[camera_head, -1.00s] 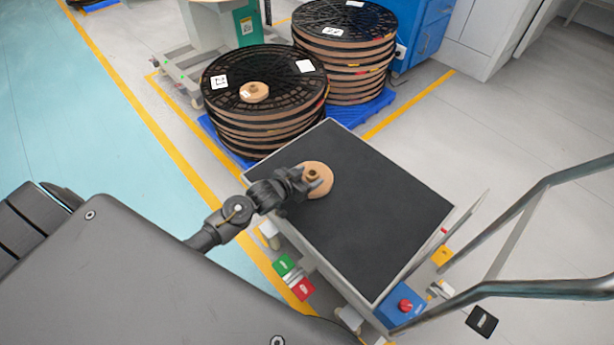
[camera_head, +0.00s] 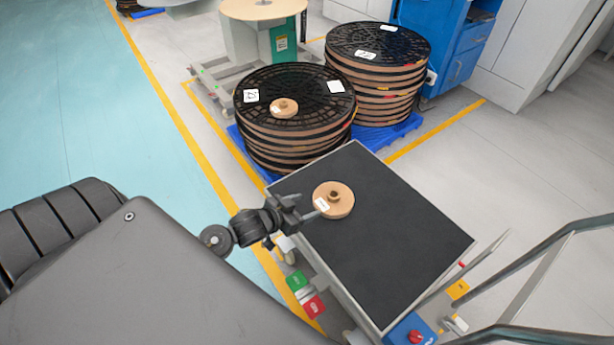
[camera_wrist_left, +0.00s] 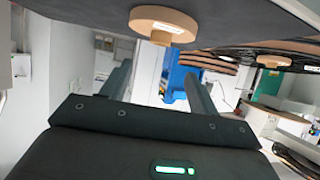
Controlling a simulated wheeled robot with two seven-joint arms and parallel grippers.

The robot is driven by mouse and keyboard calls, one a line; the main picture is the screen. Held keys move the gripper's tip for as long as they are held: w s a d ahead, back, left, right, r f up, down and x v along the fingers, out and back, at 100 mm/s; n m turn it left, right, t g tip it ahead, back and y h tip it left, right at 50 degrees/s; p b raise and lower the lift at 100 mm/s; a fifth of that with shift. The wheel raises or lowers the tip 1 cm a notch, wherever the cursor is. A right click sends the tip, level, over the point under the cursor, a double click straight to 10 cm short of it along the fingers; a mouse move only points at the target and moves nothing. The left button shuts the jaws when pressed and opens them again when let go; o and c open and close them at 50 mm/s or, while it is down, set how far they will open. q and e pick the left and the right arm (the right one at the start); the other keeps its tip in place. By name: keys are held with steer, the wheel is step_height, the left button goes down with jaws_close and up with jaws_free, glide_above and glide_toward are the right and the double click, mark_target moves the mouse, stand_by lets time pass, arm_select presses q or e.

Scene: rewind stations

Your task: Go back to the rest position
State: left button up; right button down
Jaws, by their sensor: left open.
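My left gripper (camera_head: 306,211) is at the left edge of the cart's black top, open and empty. Its two fingers also show spread in the left wrist view (camera_wrist_left: 158,88). A tan disc with a raised hub and a white label (camera_head: 341,209) lies on the black cart top (camera_head: 400,250), just right of the fingertips. In the left wrist view the disc (camera_wrist_left: 150,17) appears beyond the fingers, near the top. Whether a fingertip touches the disc is hard to tell in the head view. My right gripper is not in view.
Two stacks of black-topped reels, a nearer one (camera_head: 290,128) with a small tan disc (camera_head: 285,107) on top and a farther one (camera_head: 378,75), stand on blue pallets behind the cart. A blue cabinet (camera_head: 463,50) stands behind. The cart's handrail (camera_head: 540,257) is at right. Open floor lies left.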

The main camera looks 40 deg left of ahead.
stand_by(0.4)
